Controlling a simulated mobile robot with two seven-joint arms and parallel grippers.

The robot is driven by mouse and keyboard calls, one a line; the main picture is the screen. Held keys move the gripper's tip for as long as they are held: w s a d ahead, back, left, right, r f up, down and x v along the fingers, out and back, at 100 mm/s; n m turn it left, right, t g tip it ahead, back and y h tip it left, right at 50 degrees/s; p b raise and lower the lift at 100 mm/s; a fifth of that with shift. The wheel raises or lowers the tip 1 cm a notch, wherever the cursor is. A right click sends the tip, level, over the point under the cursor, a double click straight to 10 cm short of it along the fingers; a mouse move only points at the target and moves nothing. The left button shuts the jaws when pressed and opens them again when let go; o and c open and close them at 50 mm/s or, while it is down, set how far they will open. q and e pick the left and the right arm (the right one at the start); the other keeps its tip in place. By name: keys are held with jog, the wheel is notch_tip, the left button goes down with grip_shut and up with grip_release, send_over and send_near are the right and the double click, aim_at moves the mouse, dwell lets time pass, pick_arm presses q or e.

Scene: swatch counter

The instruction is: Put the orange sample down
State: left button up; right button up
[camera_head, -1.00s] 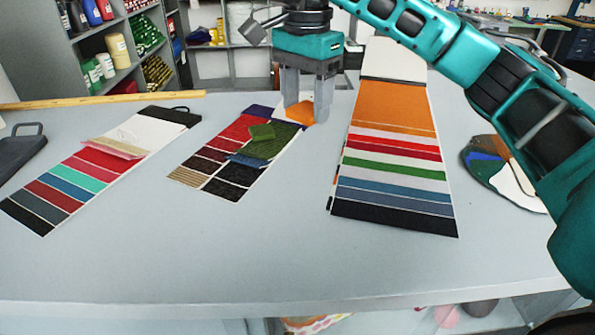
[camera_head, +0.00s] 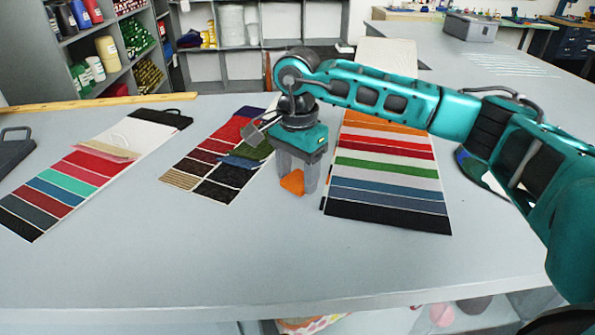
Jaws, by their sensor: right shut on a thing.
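The orange sample (camera_head: 292,182) is a small orange piece between the fingers of my right gripper (camera_head: 298,184), which is shut on it. The gripper points down over the grey counter (camera_head: 240,260), between the middle swatch card (camera_head: 222,170) and the large striped card (camera_head: 385,190). I cannot tell whether the sample touches the counter. My right arm crosses above the large card and hides part of its orange upper end. A green sample (camera_head: 262,149) on the middle card is partly hidden by the gripper. My left gripper is not in view.
A long swatch card (camera_head: 60,190) with a pale pink sample on it lies at left. A wooden ruler (camera_head: 90,102) lies along the back edge. A palette-shaped sample board (camera_head: 478,170) is partly behind my arm. The front of the counter is clear.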

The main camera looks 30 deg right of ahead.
jog(key=shift+f, duration=0.25)
jog(key=o, duration=1)
jog(key=shift+r, duration=0.15)
